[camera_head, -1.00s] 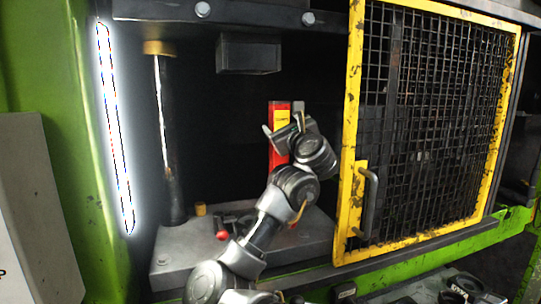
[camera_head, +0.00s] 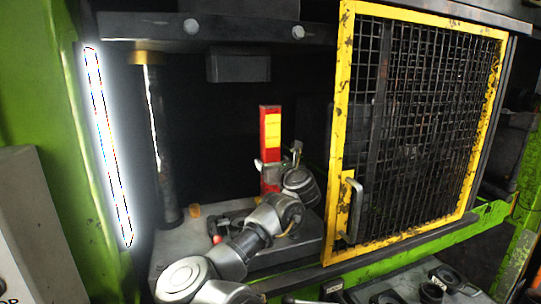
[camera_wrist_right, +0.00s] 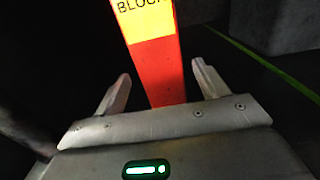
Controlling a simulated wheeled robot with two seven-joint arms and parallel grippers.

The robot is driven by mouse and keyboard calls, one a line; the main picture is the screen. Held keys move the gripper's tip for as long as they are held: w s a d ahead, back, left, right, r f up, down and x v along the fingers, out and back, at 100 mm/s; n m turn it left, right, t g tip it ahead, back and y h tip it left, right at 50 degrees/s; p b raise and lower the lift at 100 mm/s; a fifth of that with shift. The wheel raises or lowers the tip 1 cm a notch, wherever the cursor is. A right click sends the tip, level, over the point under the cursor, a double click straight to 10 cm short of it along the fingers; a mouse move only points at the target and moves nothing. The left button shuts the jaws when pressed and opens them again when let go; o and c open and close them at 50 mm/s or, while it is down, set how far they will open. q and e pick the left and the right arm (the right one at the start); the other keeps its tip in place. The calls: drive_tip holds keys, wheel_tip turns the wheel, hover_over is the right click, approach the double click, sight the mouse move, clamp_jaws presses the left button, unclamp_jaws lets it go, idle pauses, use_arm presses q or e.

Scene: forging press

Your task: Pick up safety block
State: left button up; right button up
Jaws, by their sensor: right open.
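The safety block (camera_head: 271,125) is a tall red bar with a yellow label, standing upright inside the press. My right gripper (camera_head: 277,158) is open at the block's lower half, below the label, with one finger on each side of it in the picture. In the right wrist view the red block (camera_wrist_right: 156,70) rises between the two open fingers of the right gripper (camera_wrist_right: 162,72). Part of the word "BLOCK" shows on its label. My left gripper is not in view.
A yellow-framed mesh door (camera_head: 345,130) with a handle stands right of my right arm. A dark column (camera_head: 165,160) stands at the left, beside a bright light strip (camera_head: 108,150). A dark ram block (camera_head: 238,67) hangs above. A red-knobbed lever (camera_head: 216,239) lies on the press bed.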

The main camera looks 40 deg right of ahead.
sight(269, 157)
drive_tip(key=shift+w+d, duration=0.2)
drive_tip(key=shift+w, duration=0.3)
drive_tip(key=p+x, duration=0.3)
drive_tip(key=x, duration=0.1)
drive_tip(key=shift+d+p, duration=0.1)
drive_tip(key=shift+p, duration=0.3)
drive_tip(key=shift+w+d+f, duration=0.2)
drive_tip(key=shift+w, duration=0.25)
drive_tip(key=shift+a, duration=0.1)
drive_tip(key=shift+c, duration=0.7)
clamp_jaws()
drive_tip(key=shift+r, duration=0.1)
